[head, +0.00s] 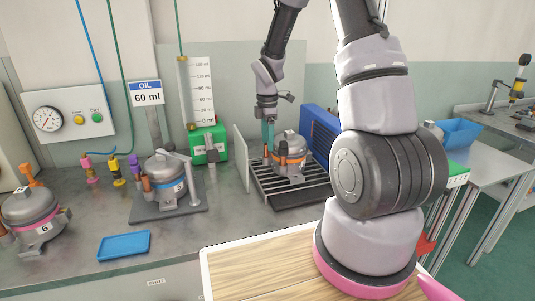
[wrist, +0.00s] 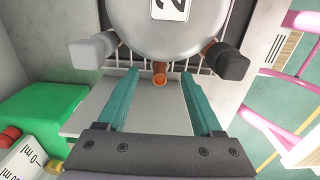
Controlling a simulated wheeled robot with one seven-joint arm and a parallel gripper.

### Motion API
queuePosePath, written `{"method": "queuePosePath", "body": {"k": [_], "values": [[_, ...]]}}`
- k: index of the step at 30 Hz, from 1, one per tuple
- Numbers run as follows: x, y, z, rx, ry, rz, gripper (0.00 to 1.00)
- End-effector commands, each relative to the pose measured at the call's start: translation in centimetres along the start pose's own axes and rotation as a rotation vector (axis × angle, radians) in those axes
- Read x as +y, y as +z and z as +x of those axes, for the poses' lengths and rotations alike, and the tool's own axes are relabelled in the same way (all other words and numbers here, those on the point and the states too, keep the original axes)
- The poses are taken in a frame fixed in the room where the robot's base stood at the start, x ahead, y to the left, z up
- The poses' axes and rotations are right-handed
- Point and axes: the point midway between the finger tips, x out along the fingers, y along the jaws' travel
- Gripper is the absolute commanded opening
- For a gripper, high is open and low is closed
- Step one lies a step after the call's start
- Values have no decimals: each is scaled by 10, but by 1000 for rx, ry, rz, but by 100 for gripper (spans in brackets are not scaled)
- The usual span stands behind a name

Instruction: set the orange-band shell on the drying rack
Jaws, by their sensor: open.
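The orange-band shell (head: 289,158) is a grey metal compressor body, upright on the dark slatted drying rack (head: 318,188) in the head view. The wrist view shows its grey body (wrist: 168,28) with a label reading 2 and the rack's bars (wrist: 205,72) beneath. My gripper (head: 268,143) is beside the shell's left side, pointing down. In the wrist view my gripper (wrist: 158,77) has its two teal fingers spread apart. A small copper stub (wrist: 160,75) of the shell shows between the fingertips; I cannot tell whether they touch the shell.
A blue-band shell (head: 165,182) stands on a grey plate at the left, near the oil gauge (head: 200,95) with its green base. A pink-band shell (head: 36,215) and a blue tray (head: 124,245) are further left. A blue box (head: 322,128) stands behind the rack.

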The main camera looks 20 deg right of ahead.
Motion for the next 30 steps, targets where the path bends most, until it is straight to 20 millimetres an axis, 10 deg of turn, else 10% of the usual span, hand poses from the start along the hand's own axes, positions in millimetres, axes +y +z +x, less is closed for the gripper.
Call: {"method": "queuePosePath", "body": {"k": [15, 30], "values": [[-14, 1, -91, 5, 66, 189, 67], [-150, -3, -262, 338, 302, 1289, 67]]}}
